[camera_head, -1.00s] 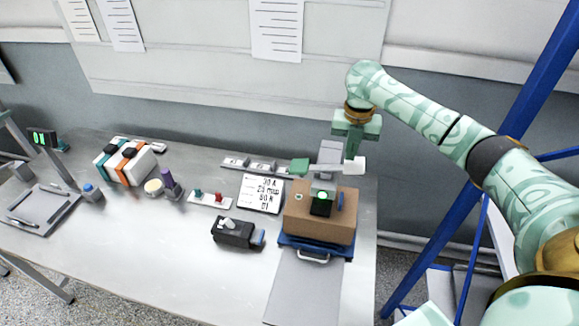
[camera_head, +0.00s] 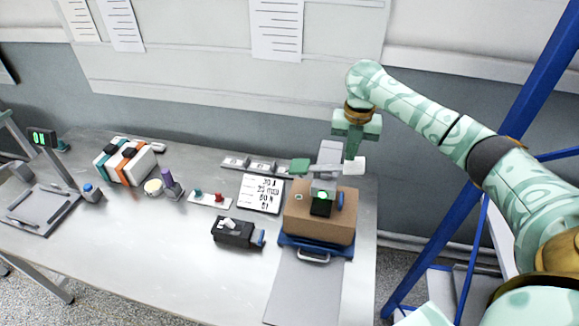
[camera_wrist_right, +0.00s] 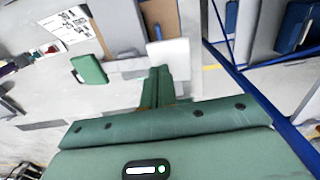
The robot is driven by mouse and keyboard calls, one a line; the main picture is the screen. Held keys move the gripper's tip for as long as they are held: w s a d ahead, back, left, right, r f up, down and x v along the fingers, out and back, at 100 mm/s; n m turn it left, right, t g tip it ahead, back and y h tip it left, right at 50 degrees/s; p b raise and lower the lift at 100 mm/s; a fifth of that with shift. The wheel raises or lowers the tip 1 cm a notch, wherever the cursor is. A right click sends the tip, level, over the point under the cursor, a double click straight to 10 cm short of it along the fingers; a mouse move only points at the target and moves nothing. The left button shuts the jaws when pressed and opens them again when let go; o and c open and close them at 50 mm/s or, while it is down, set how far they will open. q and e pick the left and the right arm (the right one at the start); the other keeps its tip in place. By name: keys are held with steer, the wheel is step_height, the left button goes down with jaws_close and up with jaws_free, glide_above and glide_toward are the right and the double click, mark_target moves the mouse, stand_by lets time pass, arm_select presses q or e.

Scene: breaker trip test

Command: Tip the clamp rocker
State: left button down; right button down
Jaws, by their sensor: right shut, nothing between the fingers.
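The clamp rocker shows as a bar with a green paddle (camera_head: 300,166) at its left end and a white pad (camera_head: 356,166) at its right end. It sits above a brown block (camera_head: 303,228), with a grey clamp head (camera_head: 326,158) at its middle. My right gripper (camera_head: 351,157) is shut and empty, its fingers pointing down at the white pad. The right wrist view shows the shut fingers (camera_wrist_right: 157,88) beside the white pad (camera_wrist_right: 172,50); I cannot tell whether they touch. The green paddle (camera_wrist_right: 90,69) stands to their left. My left gripper is not in view.
A small black device with a green light (camera_head: 321,206) and a blue lever (camera_head: 341,201) sits on the block. A blue tray (camera_head: 288,241) is beneath. A card (camera_head: 261,193) and a black switch box (camera_head: 232,232) stand to the left. The table's front middle is clear.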

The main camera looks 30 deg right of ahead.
mark_target(348, 164)
steer(key=shift+s+f+b, duration=0.1)
steer(key=shift+f+b, duration=0.35)
steer(key=shift+f, duration=0.9)
stand_by(0.6)
steer(key=shift+f, duration=0.2)
steer(key=shift+a, duration=0.1)
step_height(348, 164, up, 7)
steer(key=p, duration=0.9)
steer(key=shift+r+p, duration=0.15)
steer(key=shift+p, duration=0.15)
